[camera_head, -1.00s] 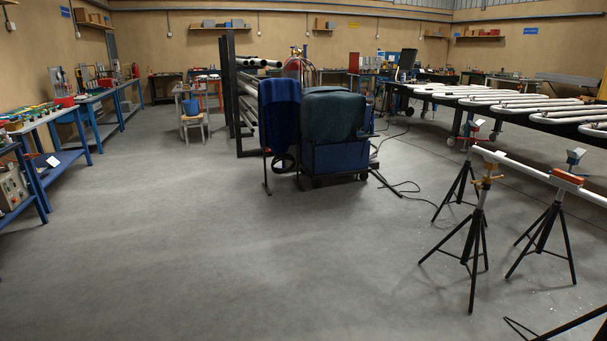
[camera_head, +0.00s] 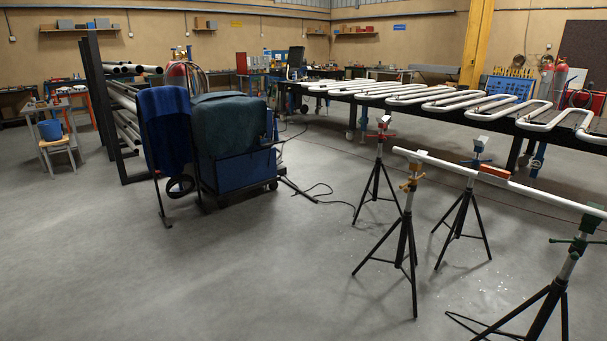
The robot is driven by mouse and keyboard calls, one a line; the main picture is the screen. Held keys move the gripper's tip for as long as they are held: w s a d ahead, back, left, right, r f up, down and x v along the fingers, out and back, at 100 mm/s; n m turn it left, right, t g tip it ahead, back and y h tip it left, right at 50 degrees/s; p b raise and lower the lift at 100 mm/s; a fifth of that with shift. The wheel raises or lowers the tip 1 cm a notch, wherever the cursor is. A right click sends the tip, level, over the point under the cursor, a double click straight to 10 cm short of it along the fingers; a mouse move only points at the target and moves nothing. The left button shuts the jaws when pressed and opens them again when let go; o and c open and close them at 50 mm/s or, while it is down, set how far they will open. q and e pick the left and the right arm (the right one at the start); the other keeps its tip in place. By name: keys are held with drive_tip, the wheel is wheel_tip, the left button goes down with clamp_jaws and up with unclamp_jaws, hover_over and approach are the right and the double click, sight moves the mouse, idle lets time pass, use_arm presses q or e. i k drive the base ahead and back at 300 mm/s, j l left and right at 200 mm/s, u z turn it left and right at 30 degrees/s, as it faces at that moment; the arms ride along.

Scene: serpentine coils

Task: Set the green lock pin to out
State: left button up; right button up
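A black tripod stand with green fittings (camera_head: 577,243) is at the right edge of the head view, partly cut off by the frame. A green handle sticks out to the left of its post, and a green part sits on top near the white pipe. I cannot make out the lock pin itself or its position at this size. A long white pipe (camera_head: 450,164) runs above the stands, with an orange block (camera_head: 495,171) on it. Neither of my grippers is in view.
A stand with yellow fittings (camera_head: 411,184), a stand with a red head (camera_head: 383,124) and another tripod (camera_head: 466,200) stand nearby. A cart with draped cloths (camera_head: 232,130) is left of them, with cables on the floor. The front-left floor is clear.

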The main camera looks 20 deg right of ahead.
sight(574, 256)
drive_tip(key=i+l+z, duration=0.1)
drive_tip(key=i+z, duration=0.45)
drive_tip(key=z, duration=0.25)
drive_tip(key=i+z, duration=0.4)
drive_tip(key=i+l+z, duration=0.1)
drive_tip(key=i+z, duration=0.3)
drive_tip(key=i+j+z, duration=0.1)
drive_tip(key=i+z, duration=0.3)
drive_tip(key=i, duration=0.25)
drive_tip(key=i+j+z, duration=0.15)
drive_tip(key=i, duration=0.3)
drive_tip(key=i+j+z, duration=0.1)
drive_tip(key=i, duration=0.35)
drive_tip(key=i+j+z, duration=0.15)
drive_tip(key=i, duration=0.25)
